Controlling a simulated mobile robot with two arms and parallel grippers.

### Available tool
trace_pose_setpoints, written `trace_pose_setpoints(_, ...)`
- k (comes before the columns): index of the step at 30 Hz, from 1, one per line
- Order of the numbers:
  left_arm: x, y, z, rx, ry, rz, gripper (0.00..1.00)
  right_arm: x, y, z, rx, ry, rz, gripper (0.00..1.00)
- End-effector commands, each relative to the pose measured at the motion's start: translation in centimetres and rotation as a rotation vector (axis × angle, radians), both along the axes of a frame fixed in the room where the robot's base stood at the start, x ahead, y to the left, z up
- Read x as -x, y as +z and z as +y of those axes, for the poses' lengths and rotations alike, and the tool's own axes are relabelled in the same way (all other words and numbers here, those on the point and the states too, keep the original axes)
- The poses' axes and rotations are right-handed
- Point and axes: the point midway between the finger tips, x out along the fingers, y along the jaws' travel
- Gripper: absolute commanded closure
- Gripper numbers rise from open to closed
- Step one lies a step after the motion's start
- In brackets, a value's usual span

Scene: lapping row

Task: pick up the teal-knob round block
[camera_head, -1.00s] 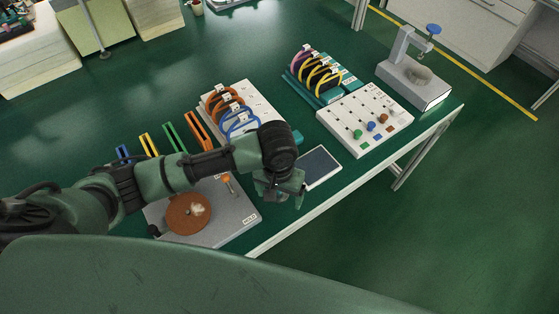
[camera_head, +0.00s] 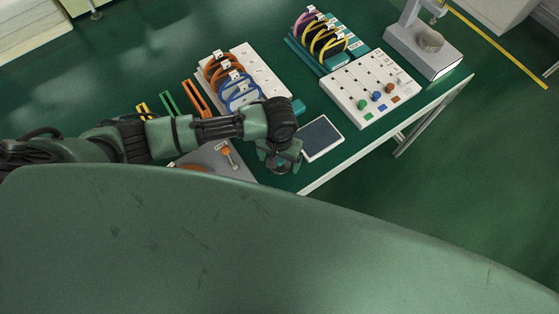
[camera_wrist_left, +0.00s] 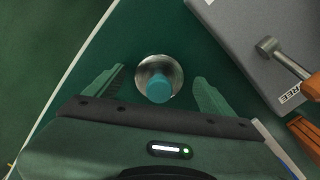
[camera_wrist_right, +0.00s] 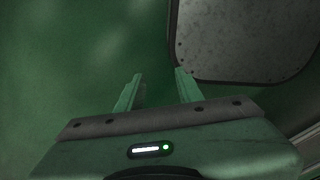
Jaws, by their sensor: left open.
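The teal-knob round block shows in the left wrist view as a silver disc with a teal knob (camera_wrist_left: 160,82) on the green table top. It lies between the spread fingers of my left gripper (camera_wrist_left: 158,82), nearer their tips, with a gap on both sides. In the head view my left gripper (camera_head: 280,162) points down near the table's front edge and partly hides the block. My right gripper (camera_wrist_right: 158,75) shows in the right wrist view, with its fingers apart and nothing between them.
A grey plate (camera_wrist_left: 260,35) with an orange-handled tool (camera_wrist_left: 290,65) lies close by. A dark pad (camera_head: 322,138) is right of the left gripper. Cable racks (camera_head: 240,75), a knobbed white panel (camera_head: 368,90) and a grey stand (camera_head: 425,50) stand farther back.

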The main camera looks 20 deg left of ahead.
Motion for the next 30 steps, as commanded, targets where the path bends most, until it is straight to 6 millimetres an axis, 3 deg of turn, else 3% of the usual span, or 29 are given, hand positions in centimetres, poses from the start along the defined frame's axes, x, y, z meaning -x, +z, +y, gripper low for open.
trace_pose_setpoints(4, 0.0, 0.0, 0.0, 0.000, 0.000, 0.000, 0.19, -0.3, 0.0, 0.4, -0.006, -0.001, -0.006, 0.64)
trace_pose_setpoints(12, 0.0, 0.0, 0.0, 0.000, 0.000, 0.000, 0.94, 0.7, -0.1, 1.2, -0.014, -0.004, 0.009, 0.64)
trace_pose_setpoints(13, -0.1, 0.1, 0.0, 0.001, 0.000, -0.001, 0.98, 0.8, -0.1, 1.2, -0.014, -0.004, 0.010, 0.64)
trace_pose_setpoints(23, -0.1, 0.5, 0.0, 0.002, 0.001, -0.002, 0.99, 1.0, -0.1, 0.8, -0.009, -0.003, 0.014, 0.64)
trace_pose_setpoints(30, -0.2, 4.0, -0.1, 0.004, -0.001, -0.006, 0.99, 1.0, -0.3, 0.4, -0.004, -0.002, 0.014, 0.64)
